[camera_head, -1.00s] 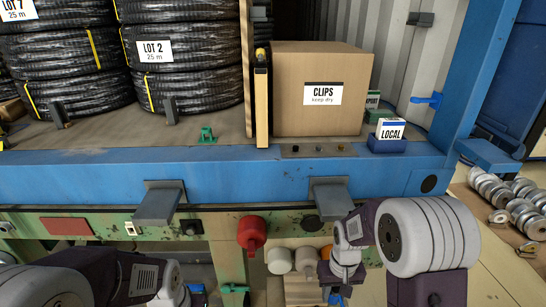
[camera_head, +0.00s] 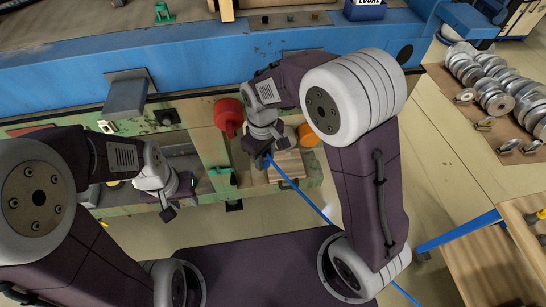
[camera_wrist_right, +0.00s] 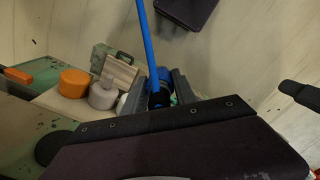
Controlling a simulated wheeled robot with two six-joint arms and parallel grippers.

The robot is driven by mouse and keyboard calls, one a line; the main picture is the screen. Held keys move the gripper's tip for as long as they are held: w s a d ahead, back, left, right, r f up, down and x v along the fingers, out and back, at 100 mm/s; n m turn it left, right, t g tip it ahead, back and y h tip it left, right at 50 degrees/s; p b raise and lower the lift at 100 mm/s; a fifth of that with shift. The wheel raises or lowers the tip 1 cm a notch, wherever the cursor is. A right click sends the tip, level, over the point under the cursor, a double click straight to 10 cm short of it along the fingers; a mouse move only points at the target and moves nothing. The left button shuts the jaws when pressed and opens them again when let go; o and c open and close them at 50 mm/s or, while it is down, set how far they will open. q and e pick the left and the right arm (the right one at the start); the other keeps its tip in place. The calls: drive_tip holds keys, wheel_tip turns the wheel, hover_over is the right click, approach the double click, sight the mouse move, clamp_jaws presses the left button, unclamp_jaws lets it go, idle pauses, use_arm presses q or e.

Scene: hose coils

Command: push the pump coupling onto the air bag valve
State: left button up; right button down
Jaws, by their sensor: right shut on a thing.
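My right gripper (camera_head: 261,160) is shut on the blue pump coupling at the end of a blue hose. The coupling (camera_wrist_right: 160,84) shows between the grey fingers in the right wrist view. The blue hose (camera_head: 300,193) runs from this gripper down to the right, passing behind my right arm. The gripper is in front of the green frame, below the red knob. My left gripper (camera_head: 179,197) hangs empty to the left, in front of the frame; its finger gap is unclear. I cannot make out the air bag valve in either view.
A red knob (camera_head: 229,117) sticks out of the green frame. An orange cap (camera_wrist_right: 75,81) and a grey cap (camera_wrist_right: 103,94) stand beside a small wooden-faced case (camera_wrist_right: 115,69). A blue beam (camera_head: 200,62) with a grey bracket (camera_head: 127,95) spans above. Metal fittings (camera_head: 495,90) lie at right.

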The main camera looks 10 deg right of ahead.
drive_tip(key=w+a+f+n, duration=0.3)
drive_tip(key=f+n, duration=0.1)
drive_tip(key=s+d+r+m, duration=0.5)
drive_tip(key=d+r+m, duration=0.2)
drive_tip(key=r+m, duration=0.1)
use_arm(q)
drive_tip(key=o, duration=0.5)
drive_tip(key=w+d+r+n+g+h, duration=0.1)
drive_tip(key=w+d+r+n+h, duration=0.2)
drive_tip(key=w+r+n+h, duration=0.35)
drive_tip(key=w+d+r+n+h, duration=0.35)
drive_tip(key=w+n+h, duration=0.4)
drive_tip(key=n, duration=0.35)
drive_tip(key=shift+y, duration=0.4)
drive_tip(key=x, duration=1.2)
drive_tip(key=shift+w+d+f, duration=0.1)
drive_tip(key=shift+w, duration=0.05)
use_arm(e)
drive_tip(key=w+a+m, duration=0.4)
drive_tip(key=w+a, duration=0.3)
drive_tip(key=a, duration=0.2)
drive_tip(key=shift+r, duration=0.15)
